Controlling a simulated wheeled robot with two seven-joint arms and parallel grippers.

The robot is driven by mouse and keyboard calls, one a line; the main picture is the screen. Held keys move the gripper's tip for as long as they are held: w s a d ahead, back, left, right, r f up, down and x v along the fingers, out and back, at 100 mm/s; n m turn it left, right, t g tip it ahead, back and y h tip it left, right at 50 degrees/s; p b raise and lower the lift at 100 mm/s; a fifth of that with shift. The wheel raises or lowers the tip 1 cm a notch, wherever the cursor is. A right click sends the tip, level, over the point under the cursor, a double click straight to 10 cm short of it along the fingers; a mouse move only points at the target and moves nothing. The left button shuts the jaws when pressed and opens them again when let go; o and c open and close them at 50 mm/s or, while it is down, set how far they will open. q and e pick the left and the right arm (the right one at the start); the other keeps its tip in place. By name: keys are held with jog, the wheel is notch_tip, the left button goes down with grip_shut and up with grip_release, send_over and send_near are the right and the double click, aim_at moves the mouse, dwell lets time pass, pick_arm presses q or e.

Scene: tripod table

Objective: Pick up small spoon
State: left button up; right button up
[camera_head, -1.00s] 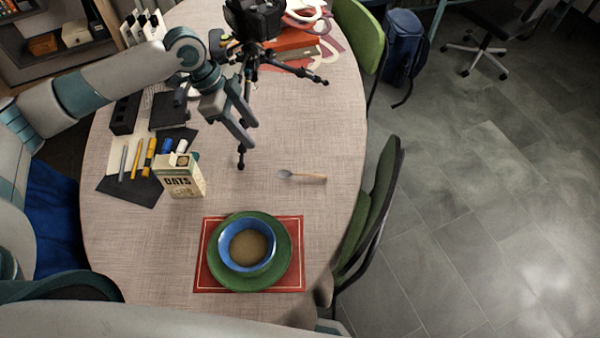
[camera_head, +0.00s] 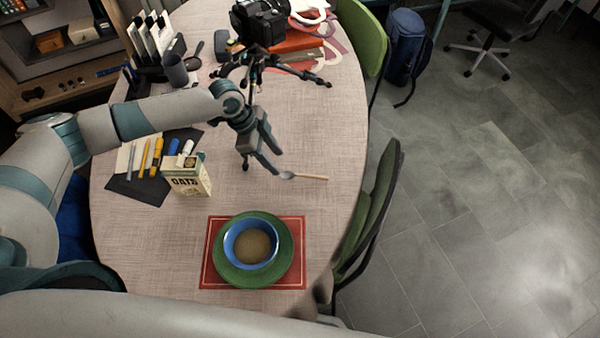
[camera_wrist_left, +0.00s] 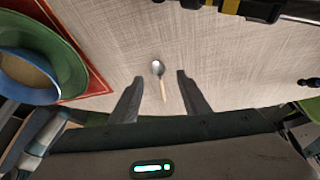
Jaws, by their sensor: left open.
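The small spoon (camera_head: 305,176) lies on the table, with a metal bowl and a pale wooden handle. In the left wrist view the spoon (camera_wrist_left: 160,78) lies between the fingers in the picture, its handle pointing toward the gripper. My left gripper (camera_head: 262,168) is open and empty, above the table just left of the spoon's bowl in the head view. In the left wrist view its two fingers (camera_wrist_left: 158,88) stand apart on either side of the spoon. I cannot tell its exact height. My right gripper is not in view.
An oats box (camera_head: 188,176) stands left of the gripper. A blue bowl (camera_head: 228,246) sits on a green plate (camera_head: 226,274) on a red placemat (camera_head: 300,225). A chair (camera_head: 372,215) is at the right edge.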

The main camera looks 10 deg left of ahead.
aim_at(285, 175)
pick_arm(q)
jog(key=shift+d+f, duration=0.15)
jog(key=shift+f, duration=0.15)
jog(key=shift+s+d+f+p, duration=0.1)
jog(key=shift+d+f+p, duration=0.15)
jog(key=shift+f+p, duration=0.4)
jog(key=p+x, duration=0.1)
jog(key=x, duration=0.2)
jog(key=shift+s+a, duration=0.1)
jog(key=shift+s, duration=0.05)
jog(key=shift+f, duration=0.45)
grip_shut()
